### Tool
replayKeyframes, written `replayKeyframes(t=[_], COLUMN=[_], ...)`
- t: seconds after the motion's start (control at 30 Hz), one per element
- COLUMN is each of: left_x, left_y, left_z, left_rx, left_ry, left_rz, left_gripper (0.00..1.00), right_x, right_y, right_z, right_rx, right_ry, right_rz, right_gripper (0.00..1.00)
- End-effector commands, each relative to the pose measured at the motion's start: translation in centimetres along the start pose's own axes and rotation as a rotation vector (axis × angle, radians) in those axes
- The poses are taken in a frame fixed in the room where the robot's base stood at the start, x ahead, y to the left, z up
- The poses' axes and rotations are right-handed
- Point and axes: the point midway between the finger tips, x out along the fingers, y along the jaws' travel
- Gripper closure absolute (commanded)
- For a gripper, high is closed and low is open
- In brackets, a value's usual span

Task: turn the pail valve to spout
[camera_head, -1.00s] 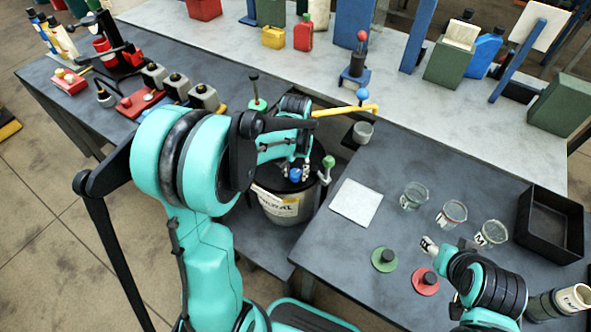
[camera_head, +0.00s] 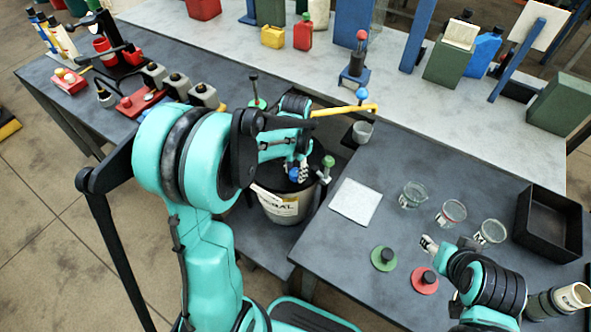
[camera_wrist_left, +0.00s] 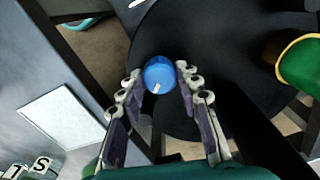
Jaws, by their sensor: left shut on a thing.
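The pail (camera_head: 285,205) is a light drum with a dark lid and a printed label. It stands in the gap between the tables, partly hidden by my left arm. The blue valve knob (camera_head: 294,174) is on its lid. In the left wrist view the blue knob (camera_wrist_left: 158,75) has a white mark pointing toward the bottom. My left gripper (camera_head: 300,171) is at the lid, its two fingers on either side of the knob, shut on it. My right gripper (camera_head: 428,244) is over the right table near the beakers; its finger opening is unclear.
A green-topped post (camera_head: 328,162) stands beside the knob, and a yellow pipe (camera_head: 345,110) is behind. A white pad (camera_head: 355,202), several glass beakers (camera_head: 450,213), a green disc (camera_head: 384,258), a red disc (camera_head: 425,279) and a black tray (camera_head: 549,228) occupy the right table.

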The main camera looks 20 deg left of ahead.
Motion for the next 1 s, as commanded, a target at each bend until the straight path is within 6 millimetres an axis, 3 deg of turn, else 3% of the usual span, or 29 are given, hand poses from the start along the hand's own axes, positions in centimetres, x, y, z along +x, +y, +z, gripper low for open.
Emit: replayKeyframes(t=[0.3, 0.33, 0.4, 0.77, 1.0], left_x=[0.0, 0.0, 0.0, -0.3, -4.2], left_y=[0.0, 0.0, 0.0, 0.0, 0.0], left_z=[0.0, 0.0, 0.0, 0.0, 0.0], left_rx=[0.002, 0.002, 0.002, 0.001, 0.001], left_ry=[0.0, 0.0, 0.0, 0.0, 0.0], left_rz=[0.0, 0.0, 0.0, 0.0, 0.0], left_gripper=[0.95, 0.64, 0.46, 0.45, 0.45], right_x=[0.0, 0.0, 0.0, 0.0, 0.0], right_y=[0.0, 0.0, 0.0, 0.0, 0.0], right_z=[0.0, 0.0, 0.0, 0.0, 0.0], right_rx=[0.0, 0.0, 0.0, 0.0, 0.0], right_ry=[0.0, 0.0, 0.0, 0.0, 0.0], right_rz=[0.0, 0.0, 0.0, 0.0, 0.0], right_gripper=[0.48, 0.48, 0.48, 0.48, 0.48])
